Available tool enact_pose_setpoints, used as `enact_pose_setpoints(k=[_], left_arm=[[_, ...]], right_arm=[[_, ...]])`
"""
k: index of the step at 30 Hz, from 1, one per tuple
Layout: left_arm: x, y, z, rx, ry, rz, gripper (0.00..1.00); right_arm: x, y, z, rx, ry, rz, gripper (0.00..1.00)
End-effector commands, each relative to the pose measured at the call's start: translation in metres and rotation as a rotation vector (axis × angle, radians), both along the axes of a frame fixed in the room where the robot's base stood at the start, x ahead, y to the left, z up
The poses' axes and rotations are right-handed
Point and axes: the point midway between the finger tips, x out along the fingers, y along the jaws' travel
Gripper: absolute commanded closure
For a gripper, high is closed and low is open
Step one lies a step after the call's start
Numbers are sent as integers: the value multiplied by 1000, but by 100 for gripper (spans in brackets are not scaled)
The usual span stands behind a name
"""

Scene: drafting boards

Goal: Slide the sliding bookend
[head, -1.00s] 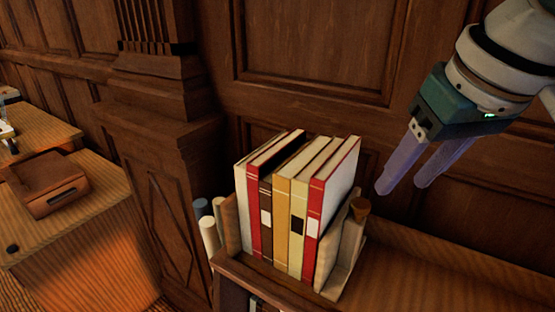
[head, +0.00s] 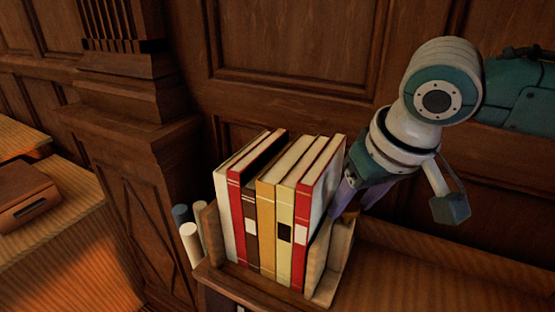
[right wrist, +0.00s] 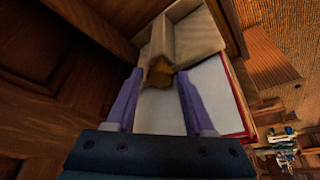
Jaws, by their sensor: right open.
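The sliding bookend (head: 338,262) is pale wood and stands upright at the right end of a row of books (head: 270,205) on the shelf top. In the right wrist view the bookend (right wrist: 190,38) carries a brown knob (right wrist: 158,73). My left gripper is not in view.
A second wooden end piece (head: 211,232) stands at the left of the books. Pale rolls (head: 190,243) stand beyond it. A panelled wall (head: 300,50) rises close behind.

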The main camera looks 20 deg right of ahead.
Motion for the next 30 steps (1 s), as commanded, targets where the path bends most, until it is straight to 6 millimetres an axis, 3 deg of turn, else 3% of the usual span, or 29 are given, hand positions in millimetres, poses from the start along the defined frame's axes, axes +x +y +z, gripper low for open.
enact_pose_setpoints(k=[4, 18, 30], left_arm=[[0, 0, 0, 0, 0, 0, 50], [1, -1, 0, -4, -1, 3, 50], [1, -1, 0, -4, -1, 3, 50]], right_arm=[[0, 0, 0, 0, 0, 0, 47], [0, 0, 0, 0, 0, 0, 100], [0, 0, 1, 1, 0, -1, 100]])
